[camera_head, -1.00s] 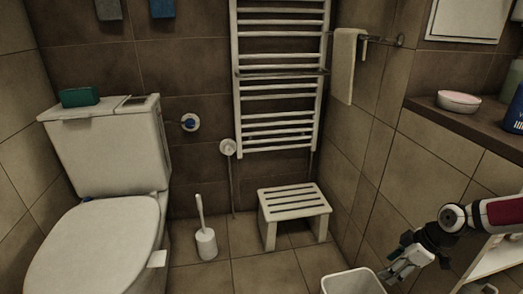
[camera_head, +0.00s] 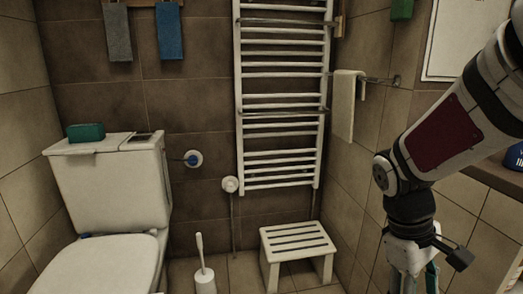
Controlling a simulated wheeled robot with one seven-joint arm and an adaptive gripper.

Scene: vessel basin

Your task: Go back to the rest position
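My gripper (camera_head: 408,278) hangs at the lower right, below the wrist of my white, dark red and black arm. It points down, and its fingertips are cut off or hard to make out at the bottom edge. I cannot tell whether it is open or shut. A teal bit shows beside it, and I cannot tell what it belongs to.
A toilet (camera_head: 110,200) with a green box (camera_head: 86,132) on its tank stands left. A toilet brush (camera_head: 204,274) and slatted stool (camera_head: 297,243) stand on the floor. A towel radiator (camera_head: 281,95) and hanging towel (camera_head: 345,105) are behind. A ledge (camera_head: 490,172) runs right.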

